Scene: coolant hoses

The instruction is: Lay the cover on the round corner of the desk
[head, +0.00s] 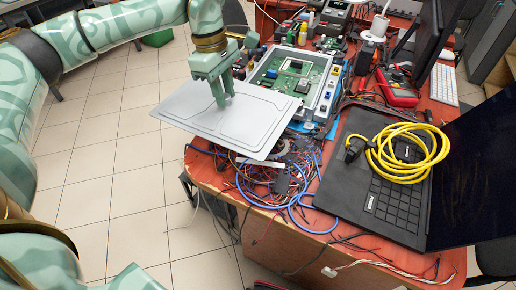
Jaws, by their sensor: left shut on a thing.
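The cover (190,112) is a flat light-grey panel with raised outlines. It hangs roughly level above the round corner of the desk, and its left part extends past the desk edge over the tiled floor. My left gripper (222,98) is shut on the cover from above. The round corner of the desk (205,172) is orange-red and shows below the cover's near edge. A tangle of wires (275,180) lies on it, partly hidden under the cover. My right gripper is not in view; only part of my right arm shows at the lower left.
An open case with a green circuit board (290,76) stands just behind the cover. A black laptop (350,195) with a coiled yellow cable (425,155) lies to the right. A red multimeter (398,90) lies farther back. Loose cables hang over the front edge.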

